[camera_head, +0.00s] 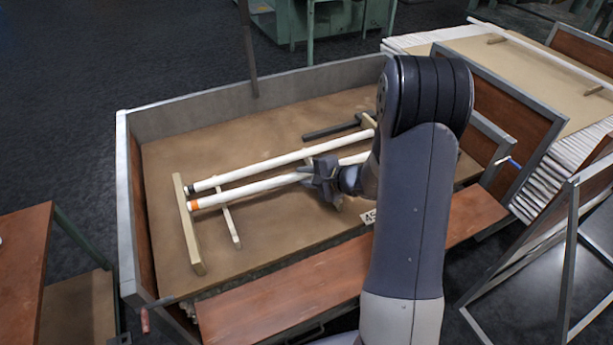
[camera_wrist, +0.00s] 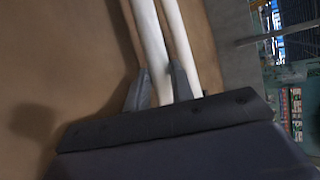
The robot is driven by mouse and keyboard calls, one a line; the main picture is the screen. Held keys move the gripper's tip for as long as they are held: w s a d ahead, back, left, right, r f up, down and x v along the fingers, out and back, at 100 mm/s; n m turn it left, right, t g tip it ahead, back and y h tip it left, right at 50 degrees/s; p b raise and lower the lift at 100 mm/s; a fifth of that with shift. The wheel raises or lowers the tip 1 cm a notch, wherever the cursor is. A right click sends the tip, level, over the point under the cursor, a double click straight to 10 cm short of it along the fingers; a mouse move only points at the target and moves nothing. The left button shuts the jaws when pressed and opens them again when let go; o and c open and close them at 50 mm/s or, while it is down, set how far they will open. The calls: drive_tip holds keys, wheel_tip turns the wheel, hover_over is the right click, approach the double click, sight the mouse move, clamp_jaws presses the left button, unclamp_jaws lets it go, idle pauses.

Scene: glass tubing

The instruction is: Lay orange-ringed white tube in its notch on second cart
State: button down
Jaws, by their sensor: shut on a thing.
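The orange-ringed white tube (camera_head: 255,187) lies lengthwise over the tan bed of the middle cart (camera_head: 290,244). Its orange ring is at the left end, by a wooden support bar (camera_head: 191,230); I cannot tell whether that end rests in a notch. My gripper (camera_head: 325,174) is shut on this tube near its middle. In the wrist view the tube (camera_wrist: 153,45) runs between the two fingers of my gripper (camera_wrist: 160,84). My arm hides the tube's right end. A second white tube (camera_head: 270,163) with a dark green ring lies roughly parallel behind it.
A thin wooden bar (camera_head: 231,222) lies under the tubes, and a dark bar (camera_head: 331,130) lies behind. Grey metal walls (camera_head: 210,110) edge the cart. Another cart with stacked white tubes (camera_head: 545,170) stands at the right. The bed's front part is clear.

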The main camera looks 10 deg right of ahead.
drive_tip(key=shift+f+b, duration=0.55)
drive_tip(key=shift+b, duration=0.2)
drive_tip(key=c, duration=1.2)
unclamp_jaws()
drive_tip(key=shift+r, duration=0.15)
drive_tip(key=r+p, duration=0.1)
drive_tip(key=p, duration=0.1)
drive_tip(key=shift+d+r+p, duration=0.1)
drive_tip(key=shift+r+p, duration=0.2)
drive_tip(key=v, duration=1.1)
drive_tip(key=shift+s+d+f, duration=0.1)
drive_tip(key=shift+s+d, duration=0.05)
drive_tip(key=shift+s, duration=0.25)
